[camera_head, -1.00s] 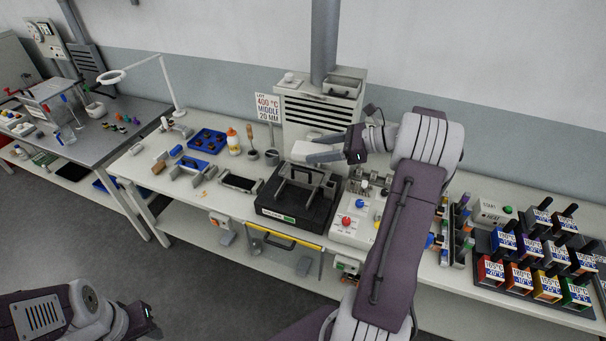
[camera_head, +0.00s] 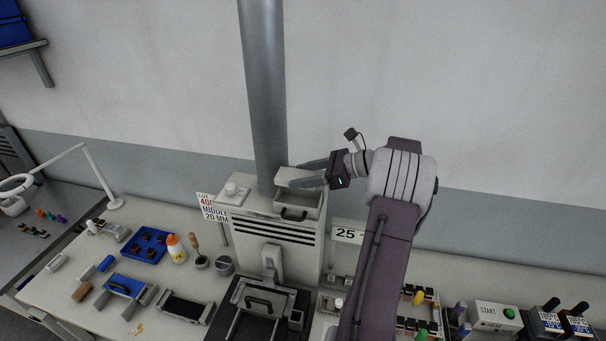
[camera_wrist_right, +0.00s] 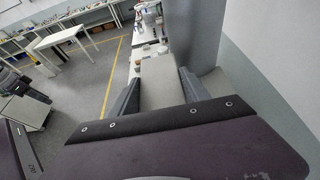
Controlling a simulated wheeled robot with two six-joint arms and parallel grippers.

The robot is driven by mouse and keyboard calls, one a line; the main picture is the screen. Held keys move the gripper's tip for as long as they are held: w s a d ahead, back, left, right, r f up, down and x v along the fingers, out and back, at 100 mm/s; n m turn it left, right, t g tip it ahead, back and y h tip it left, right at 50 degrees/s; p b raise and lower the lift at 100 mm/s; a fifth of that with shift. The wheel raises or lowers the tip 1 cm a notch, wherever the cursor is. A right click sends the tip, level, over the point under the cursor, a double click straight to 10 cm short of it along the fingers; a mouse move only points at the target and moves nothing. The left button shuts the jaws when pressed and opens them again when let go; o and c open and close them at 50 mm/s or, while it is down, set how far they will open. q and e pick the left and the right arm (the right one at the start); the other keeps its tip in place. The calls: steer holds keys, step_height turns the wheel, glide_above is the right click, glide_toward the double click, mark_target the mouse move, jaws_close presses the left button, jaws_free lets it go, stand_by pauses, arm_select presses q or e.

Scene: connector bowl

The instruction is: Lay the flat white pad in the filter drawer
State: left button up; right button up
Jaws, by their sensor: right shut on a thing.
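The flat white pad (camera_head: 291,174) is held in my right gripper (camera_head: 297,175), which is shut on it. The pad also shows between the two fingers in the right wrist view (camera_wrist_right: 161,82). The filter drawer (camera_head: 293,213), a pale tray with a dark handle, is pulled out at the top of the grey tower cabinet. The pad is above the drawer's back part in the head view; I cannot tell the exact gap. The gripper reaches in from the right, and its fingers hide part of the drawer.
A thick grey pipe (camera_head: 263,90) rises close behind and left of the pad. The cabinet (camera_head: 240,195) has a small white knob on its top at left. Trays and bottles stand on the bench below.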

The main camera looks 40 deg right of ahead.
steer(key=shift+s+a, duration=0.1)
steer(key=shift+d, duration=0.2)
steer(key=shift+d+p, duration=0.1)
steer(key=shift+p, duration=0.3)
steer(key=shift+f+b, duration=0.6)
steer(key=shift+f, duration=0.3)
steer(key=shift+f+b, duration=0.35)
steer(key=shift+f, duration=0.6)
steer(key=shift+r, duration=0.1)
